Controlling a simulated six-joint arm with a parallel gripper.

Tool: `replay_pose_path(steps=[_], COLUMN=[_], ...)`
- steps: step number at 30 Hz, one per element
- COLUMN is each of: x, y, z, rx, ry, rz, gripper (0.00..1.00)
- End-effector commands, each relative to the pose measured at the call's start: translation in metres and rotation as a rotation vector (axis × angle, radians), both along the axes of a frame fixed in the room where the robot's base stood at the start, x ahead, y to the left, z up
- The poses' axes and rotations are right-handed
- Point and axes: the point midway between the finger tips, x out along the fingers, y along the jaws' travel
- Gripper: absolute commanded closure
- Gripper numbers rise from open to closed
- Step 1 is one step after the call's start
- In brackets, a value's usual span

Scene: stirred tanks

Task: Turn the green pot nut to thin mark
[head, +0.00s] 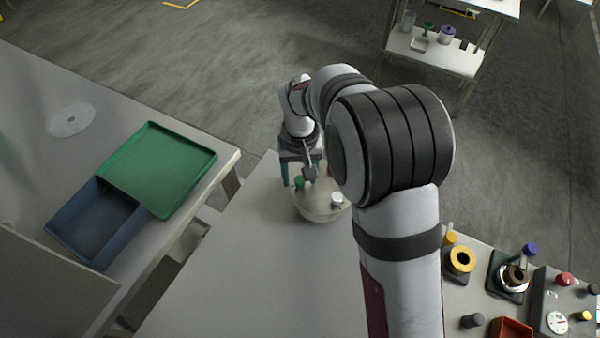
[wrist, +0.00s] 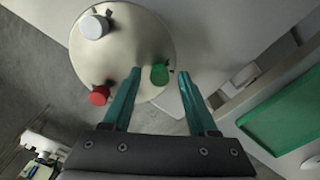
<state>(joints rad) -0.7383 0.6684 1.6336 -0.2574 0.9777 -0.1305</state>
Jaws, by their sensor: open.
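The green pot nut (wrist: 159,74) sits near the rim of the round pale metal pot lid (wrist: 120,45) in the wrist view, with a small dark pointer beside it. My gripper (wrist: 160,72) is open, with one teal finger on each side of the green nut; I cannot tell whether either touches it. A white nut (wrist: 94,27) and a red nut (wrist: 99,96) sit elsewhere on the lid. In the head view the green nut (head: 299,183) shows small beside my gripper, and the pot (head: 320,206) is partly hidden by my arm. The thin mark cannot be made out.
A green tray (head: 160,168) and a blue bin (head: 95,222) stand on the left table. Yellow and dark fittings (head: 461,261) and a grey box with a dial (head: 562,300) stand at the right. The bench left of my arm is clear.

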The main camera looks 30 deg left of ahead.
Motion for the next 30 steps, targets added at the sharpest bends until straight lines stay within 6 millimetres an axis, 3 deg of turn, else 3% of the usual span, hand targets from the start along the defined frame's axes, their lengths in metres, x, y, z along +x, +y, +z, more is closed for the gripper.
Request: replay_pose_path(steps=[4, 14, 30], x=[-0.0001, -0.0001, -0.0003], y=[-0.0001, 0.0, 0.0002], z=[0.0002, 0.0005, 0.0007], rx=[0.0, 0.0, -0.001], ry=[0.0, 0.0, 0.001], rz=[0.0, 0.0, -0.095], gripper=[0.41, 1.0, 1.0])
